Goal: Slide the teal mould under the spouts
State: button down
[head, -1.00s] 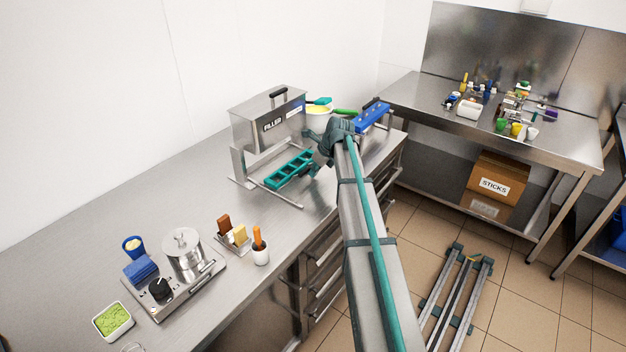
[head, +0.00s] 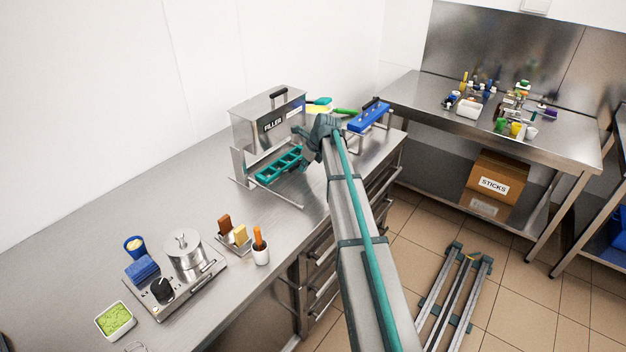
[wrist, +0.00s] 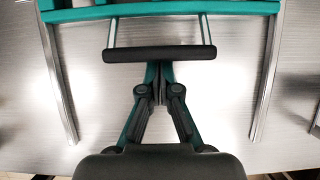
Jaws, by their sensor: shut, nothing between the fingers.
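The teal mould (head: 279,166) lies between the two rails of the filler stand, in front of and partly below the steel filler box (head: 268,120). Its near edge also shows at the top of the wrist view (wrist: 160,10). A dark handle bar (wrist: 160,54) on two metal rods sticks out from the mould toward me. My gripper (wrist: 160,72) is shut and empty, with its fingertips against or just behind the middle of the handle bar. The spouts under the filler are not visible.
The stand's rails (wrist: 268,75) run along both sides of my gripper. A blue mould (head: 369,117) stands on a rack to the right, and a tub with utensils (head: 319,106) is behind. A hotplate with a pot (head: 185,250) is at front left.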

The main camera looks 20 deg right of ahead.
jog(key=shift+w+a+p, duration=0.15)
jog(key=shift+w+a, duration=0.35)
jog(key=shift+w, duration=0.3)
jog(key=shift+w+a+p, duration=0.15)
jog(key=shift+w+a, duration=0.3)
jog(key=shift+w, duration=0.3)
jog(key=shift+s, duration=0.1)
jog(key=shift+s+d+p, duration=0.3)
jog(key=shift+s+d, duration=0.05)
jog(key=shift+s, duration=0.1)
jog(key=shift+r, duration=0.1)
jog(key=shift+s+p+v, duration=0.2)
jog(key=shift+p+v, duration=1.4)
jog(key=shift+v, duration=1.2)
jog(key=shift+d, duration=0.15)
